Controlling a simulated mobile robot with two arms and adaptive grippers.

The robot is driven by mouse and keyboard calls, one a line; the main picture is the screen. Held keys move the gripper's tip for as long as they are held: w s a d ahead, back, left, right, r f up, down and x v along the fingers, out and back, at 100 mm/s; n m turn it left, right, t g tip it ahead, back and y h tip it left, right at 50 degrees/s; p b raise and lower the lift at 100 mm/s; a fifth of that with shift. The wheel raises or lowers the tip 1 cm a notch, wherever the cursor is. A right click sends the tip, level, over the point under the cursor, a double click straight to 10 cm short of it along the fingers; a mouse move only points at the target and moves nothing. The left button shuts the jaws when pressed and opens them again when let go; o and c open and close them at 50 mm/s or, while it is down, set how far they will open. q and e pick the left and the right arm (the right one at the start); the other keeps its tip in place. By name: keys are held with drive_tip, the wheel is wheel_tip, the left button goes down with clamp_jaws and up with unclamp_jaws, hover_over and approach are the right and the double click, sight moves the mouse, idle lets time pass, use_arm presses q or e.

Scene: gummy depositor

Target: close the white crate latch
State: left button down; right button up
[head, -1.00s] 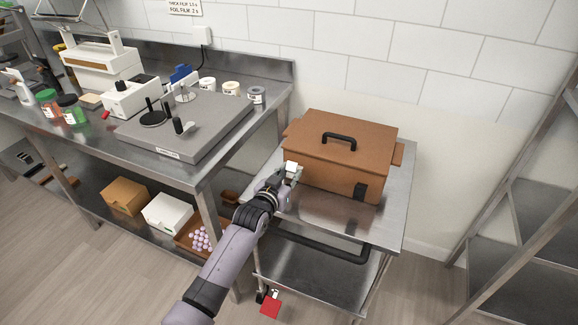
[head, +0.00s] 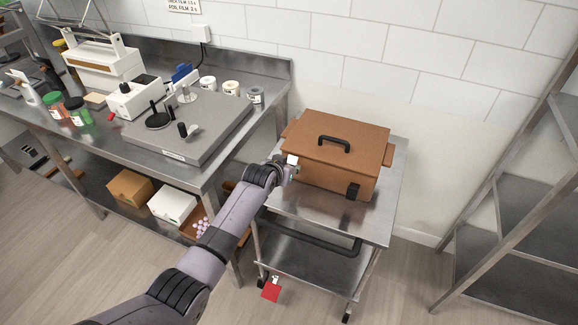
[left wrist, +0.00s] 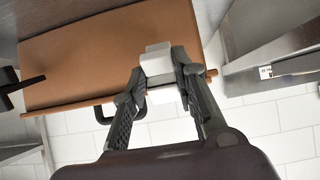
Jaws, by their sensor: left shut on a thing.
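The brown crate (head: 345,160) stands on a steel cart, lid down, with a black handle (head: 335,142) on top. The white crate latch (head: 292,159) is at the crate's front left. My left gripper (head: 286,170) is at this latch and largely blocks its lower part in the head view. In the left wrist view, the fingers of my left gripper (left wrist: 160,75) are shut on the white latch (left wrist: 157,58), against the brown crate (left wrist: 95,58). Whether the latch is fastened cannot be told. My right gripper is not in view.
The steel cart (head: 375,220) has a dark push bar (head: 310,235) in front and a red plate (head: 271,291) low by its leg. A steel bench (head: 190,175) with equipment stands to the left. A steel rack (head: 520,210) stands at the right. The cart top's right side is clear.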

use_arm(q)
drive_tip(key=c, duration=1.3)
unclamp_jaws()
drive_tip(key=v, duration=1.2)
